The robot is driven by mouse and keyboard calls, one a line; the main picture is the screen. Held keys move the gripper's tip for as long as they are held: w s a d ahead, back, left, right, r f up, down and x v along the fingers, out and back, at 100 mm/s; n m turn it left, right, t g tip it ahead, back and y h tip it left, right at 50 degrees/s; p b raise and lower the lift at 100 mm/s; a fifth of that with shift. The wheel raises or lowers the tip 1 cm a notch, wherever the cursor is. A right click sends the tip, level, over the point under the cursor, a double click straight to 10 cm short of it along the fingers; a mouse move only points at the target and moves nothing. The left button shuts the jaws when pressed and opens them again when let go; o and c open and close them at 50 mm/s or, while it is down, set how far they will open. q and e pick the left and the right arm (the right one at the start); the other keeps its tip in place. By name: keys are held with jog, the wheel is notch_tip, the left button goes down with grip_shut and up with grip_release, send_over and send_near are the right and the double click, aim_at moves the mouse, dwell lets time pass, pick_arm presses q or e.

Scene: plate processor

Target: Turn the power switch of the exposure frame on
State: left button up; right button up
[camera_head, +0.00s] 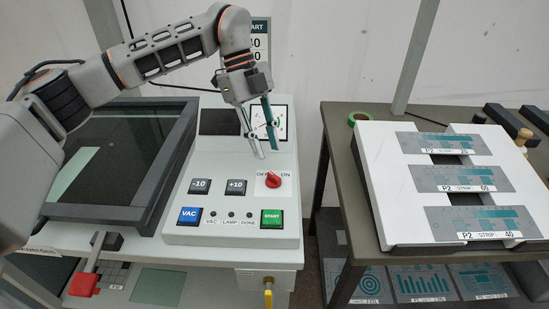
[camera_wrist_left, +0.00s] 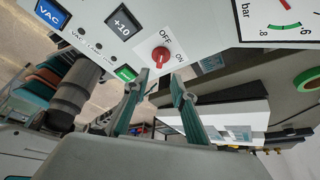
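The power switch is a red rotary knob (camera_head: 273,180) on a white plate marked OFF and ON, on the sloped panel of the exposure frame (camera_head: 203,168). Its narrow end appears to point toward OFF, though the exact angle is hard to tell. My left gripper (camera_head: 267,152) is above and behind the knob, fingers pointing down to the panel. In the left wrist view, its two teal-padded fingers (camera_wrist_left: 160,76) are apart and empty, with the knob (camera_wrist_left: 160,56) just beyond the tips, near the gap's middle. The fingers look clear of the knob. My right gripper is not visible.
Near the knob are a green START button (camera_head: 271,218), a +10 button (camera_head: 236,187) and a pressure gauge (camera_head: 267,122) behind my fingers. A dark-framed glass bed (camera_head: 125,160) lies left. A separate table with printed plates (camera_head: 450,178) stands right.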

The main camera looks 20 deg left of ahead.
aim_at(274, 176)
pick_arm(q)
jog(key=x, duration=0.6)
jog(key=shift+a+f+b, duration=0.2)
jog(key=shift+b, duration=0.2)
jog(key=shift+d+f, duration=0.15)
jog(key=shift+f, duration=0.25)
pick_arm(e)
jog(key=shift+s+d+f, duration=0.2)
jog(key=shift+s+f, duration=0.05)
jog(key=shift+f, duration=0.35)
pick_arm(q)
grip_shut()
